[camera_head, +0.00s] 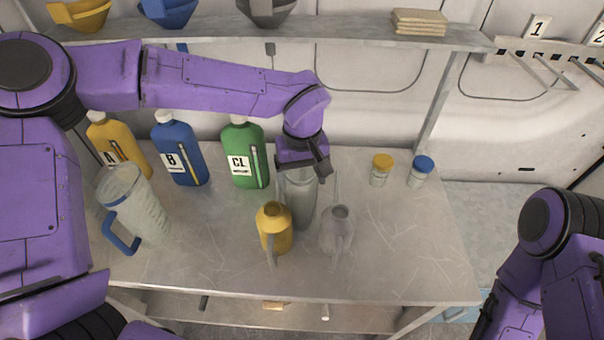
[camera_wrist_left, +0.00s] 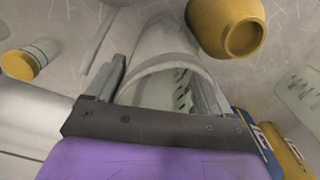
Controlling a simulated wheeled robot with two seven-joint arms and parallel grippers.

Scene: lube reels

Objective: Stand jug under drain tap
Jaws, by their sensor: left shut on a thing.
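My left gripper (camera_head: 302,168) is shut on the rim of a tall clear vessel (camera_head: 300,200) at the middle of the table. In the left wrist view its fingers (camera_wrist_left: 166,90) grip either side of the vessel's open mouth (camera_wrist_left: 165,60). The vessel looks upright, but I cannot tell whether its base touches the table. A clear jug with marks and a blue handle (camera_head: 138,208) stands at the left of the table. I cannot make out a drain tap with certainty. The right arm is at the right edge; its gripper is out of view.
A yellow can (camera_head: 274,232) and a grey can (camera_head: 338,232) stand close in front of the held vessel. Yellow (camera_head: 118,148), blue (camera_head: 180,152) and green (camera_head: 243,152) bottles stand behind left. Two small capped jars (camera_head: 381,170) stand behind right. The table's front right is clear.

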